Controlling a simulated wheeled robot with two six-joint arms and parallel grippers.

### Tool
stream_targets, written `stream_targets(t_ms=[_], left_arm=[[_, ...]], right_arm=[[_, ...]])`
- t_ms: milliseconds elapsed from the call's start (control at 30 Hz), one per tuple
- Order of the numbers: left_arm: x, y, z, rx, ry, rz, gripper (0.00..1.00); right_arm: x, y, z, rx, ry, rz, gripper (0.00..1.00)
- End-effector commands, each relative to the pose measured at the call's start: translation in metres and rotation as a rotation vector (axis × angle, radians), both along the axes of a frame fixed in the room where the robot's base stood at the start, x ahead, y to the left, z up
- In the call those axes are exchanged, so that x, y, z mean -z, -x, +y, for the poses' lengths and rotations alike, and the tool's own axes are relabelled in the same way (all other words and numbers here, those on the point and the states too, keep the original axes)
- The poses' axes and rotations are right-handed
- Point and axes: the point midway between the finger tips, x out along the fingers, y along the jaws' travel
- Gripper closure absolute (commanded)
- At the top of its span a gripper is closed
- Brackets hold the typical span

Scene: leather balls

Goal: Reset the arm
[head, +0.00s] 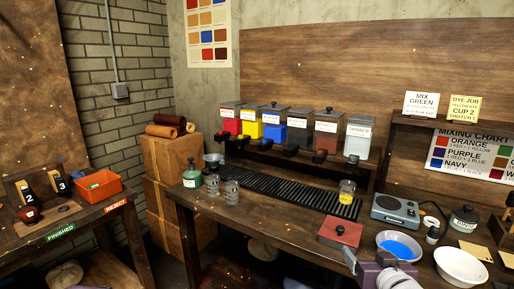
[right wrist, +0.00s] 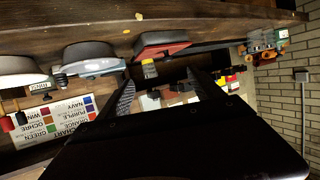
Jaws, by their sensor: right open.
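My right gripper (head: 368,264) shows at the bottom edge in the head view, beside the blue bowl and below the red-lidded box. In the right wrist view its two dark fingers stand apart with nothing between them (right wrist: 160,88). That view is turned over, with the bench top along its upper part. My left gripper is in neither view.
The bench holds a red-lidded box (head: 340,231), a bowl of blue liquid (head: 399,245), a white bowl (head: 461,267), a scale (head: 395,210), a yellow-filled glass (head: 347,191) and empty glasses (head: 231,191). Dye dispensers (head: 271,123) stand behind. A side table (head: 75,222) is at left.

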Motion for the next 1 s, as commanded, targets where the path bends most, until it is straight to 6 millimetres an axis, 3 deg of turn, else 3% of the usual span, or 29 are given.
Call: stream_targets(t_ms=[167,367,567,733,833,900,1000], left_arm=[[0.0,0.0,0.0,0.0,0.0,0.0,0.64],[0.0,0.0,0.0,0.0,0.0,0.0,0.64],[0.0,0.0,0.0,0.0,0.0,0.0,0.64],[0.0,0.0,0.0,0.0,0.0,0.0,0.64],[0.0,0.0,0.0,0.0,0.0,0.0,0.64],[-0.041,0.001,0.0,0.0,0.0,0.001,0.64],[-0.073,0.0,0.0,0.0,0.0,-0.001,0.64]], right_arm=[[0.022,-0.009,0.043,-0.081,-0.044,0.059,0.24],[0.084,0.006,0.074,-0.071,-0.071,0.288,0.24],[0.149,0.056,0.087,-0.031,-0.059,0.614,0.24],[0.186,0.124,0.092,-0.002,-0.077,0.935,0.24],[0.194,0.168,0.097,-0.063,-0.058,1.117,0.24],[0.152,0.164,0.097,-0.057,-0.06,1.101,0.24],[0.12,0.164,0.096,-0.056,-0.059,1.1,0.24]])
